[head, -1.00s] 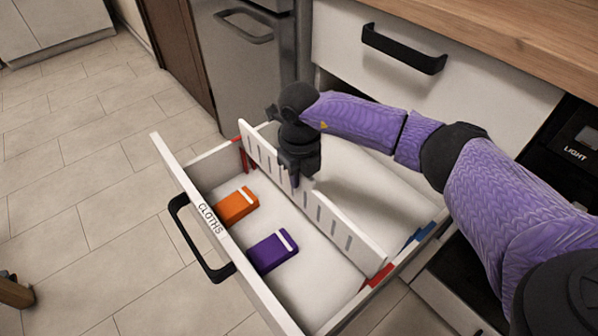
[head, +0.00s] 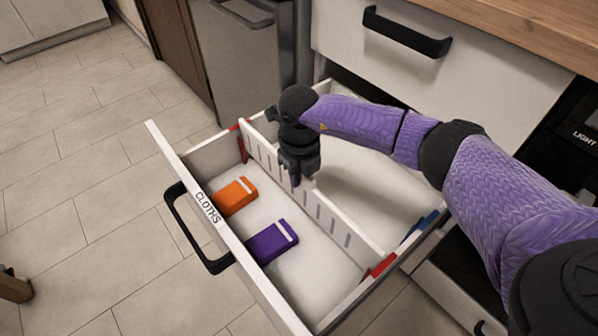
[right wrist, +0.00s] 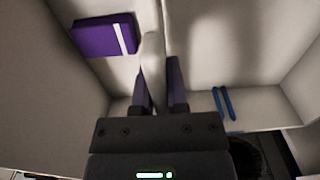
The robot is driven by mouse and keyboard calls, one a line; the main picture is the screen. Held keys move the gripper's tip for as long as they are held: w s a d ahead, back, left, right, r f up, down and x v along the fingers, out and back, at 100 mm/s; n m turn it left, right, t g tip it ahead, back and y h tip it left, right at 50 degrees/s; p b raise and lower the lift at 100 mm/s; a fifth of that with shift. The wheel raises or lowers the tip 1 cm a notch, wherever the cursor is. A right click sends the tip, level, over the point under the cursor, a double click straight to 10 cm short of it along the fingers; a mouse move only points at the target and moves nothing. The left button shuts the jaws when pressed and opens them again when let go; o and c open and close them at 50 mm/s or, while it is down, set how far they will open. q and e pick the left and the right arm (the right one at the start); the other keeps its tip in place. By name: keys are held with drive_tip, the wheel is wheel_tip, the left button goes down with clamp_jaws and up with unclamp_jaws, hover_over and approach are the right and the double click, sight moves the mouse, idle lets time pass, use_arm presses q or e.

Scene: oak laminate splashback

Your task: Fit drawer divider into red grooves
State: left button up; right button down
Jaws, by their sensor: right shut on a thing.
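The white slotted drawer divider (head: 330,218) stands upright across the open drawer (head: 270,298). Its top edge is about level with the drawer walls. Its far end is beside the red groove (head: 243,142) on the far wall, and its near end is at the red groove (head: 383,265) on the near wall. I cannot tell whether both ends are fully seated. My right gripper (head: 297,178) is shut on the divider near its middle. The right wrist view shows the divider (right wrist: 152,55) between the purple-sided fingers (right wrist: 160,92). My left gripper is not in view.
An orange box (head: 236,196) and a purple box (head: 272,242) lie in the drawer's front compartment. Blue grooves (head: 422,228) sit farther back on the near wall. The rear compartment looks empty. A closed upper drawer front (head: 400,75) is behind my right arm.

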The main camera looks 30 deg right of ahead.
sight(299, 189)
drive_tip(key=shift+f+b, duration=0.45)
drive_tip(key=shift+f, duration=0.5)
drive_tip(key=shift+f+b, duration=0.35)
drive_tip(key=shift+f, duration=0.35)
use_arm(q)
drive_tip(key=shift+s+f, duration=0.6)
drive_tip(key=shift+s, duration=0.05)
use_arm(e)
drive_tip(key=shift+f, duration=0.1)
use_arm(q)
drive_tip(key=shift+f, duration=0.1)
use_arm(e)
drive_tip(key=shift+f, duration=0.15)
drive_tip(key=shift+f, duration=0.15)
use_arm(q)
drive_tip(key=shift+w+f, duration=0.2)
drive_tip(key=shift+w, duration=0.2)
use_arm(e)
drive_tip(key=shift+f, duration=0.1)
use_arm(q)
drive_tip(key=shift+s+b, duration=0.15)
drive_tip(key=shift+b, duration=0.15)
use_arm(e)
drive_tip(key=shift+f, duration=0.2)
drive_tip(key=c, duration=0.6)
unclamp_jaws()
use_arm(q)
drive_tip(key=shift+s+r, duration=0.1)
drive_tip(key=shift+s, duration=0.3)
